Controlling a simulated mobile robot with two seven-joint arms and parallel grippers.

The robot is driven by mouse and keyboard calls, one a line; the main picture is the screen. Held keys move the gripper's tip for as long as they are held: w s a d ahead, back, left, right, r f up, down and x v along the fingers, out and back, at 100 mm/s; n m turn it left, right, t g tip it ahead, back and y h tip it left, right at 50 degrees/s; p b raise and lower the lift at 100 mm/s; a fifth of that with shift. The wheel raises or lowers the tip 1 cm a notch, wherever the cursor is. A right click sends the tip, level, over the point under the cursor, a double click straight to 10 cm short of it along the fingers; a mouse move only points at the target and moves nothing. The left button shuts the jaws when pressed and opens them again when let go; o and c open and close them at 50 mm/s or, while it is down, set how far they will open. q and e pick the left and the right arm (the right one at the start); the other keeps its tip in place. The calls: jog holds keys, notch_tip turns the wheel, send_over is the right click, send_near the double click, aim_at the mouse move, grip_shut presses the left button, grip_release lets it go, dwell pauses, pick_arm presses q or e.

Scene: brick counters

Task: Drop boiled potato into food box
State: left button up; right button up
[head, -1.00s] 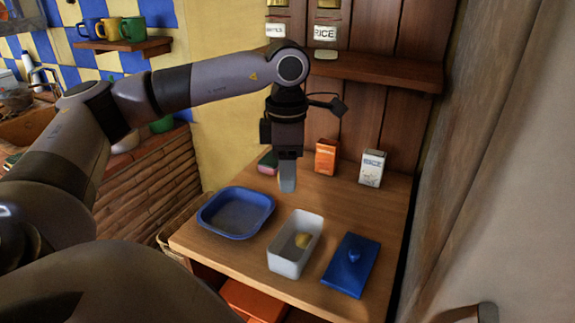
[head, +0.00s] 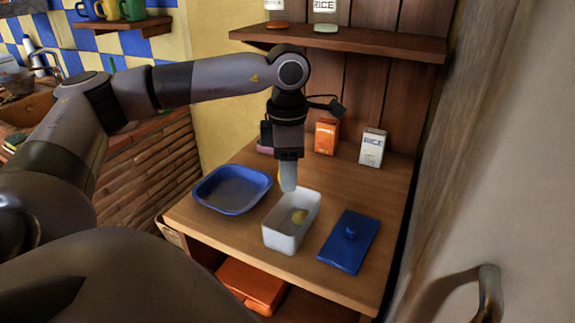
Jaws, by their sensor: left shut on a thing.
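The white food box (head: 270,236) stands open on the wooden counter, and a yellow potato piece (head: 299,216) lies inside it. Its blue lid (head: 348,242) lies flat to the right of the box. My left gripper (head: 288,178) points down at the box's far left rim, with its tip overlapping that rim in the picture. It is shut, and a sliver of yellow potato (head: 279,178) shows at the left of its fingers; the rest is hidden. The exact height above the box cannot be told. My right gripper is not in view.
A blue tray (head: 232,190) sits left of the box. An orange carton (head: 327,136) and a white rice carton (head: 372,148) stand at the back under a wooden shelf (head: 350,63). An orange box (head: 250,286) is below the counter.

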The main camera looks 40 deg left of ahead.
pick_arm(q)
jog(key=shift+f, duration=0.25)
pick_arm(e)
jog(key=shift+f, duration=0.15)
pick_arm(q)
jog(key=o, duration=1.1)
jog(key=shift+r, duration=3.6)
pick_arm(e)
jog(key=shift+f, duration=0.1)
pick_arm(q)
jog(key=shift+s, duration=0.1)
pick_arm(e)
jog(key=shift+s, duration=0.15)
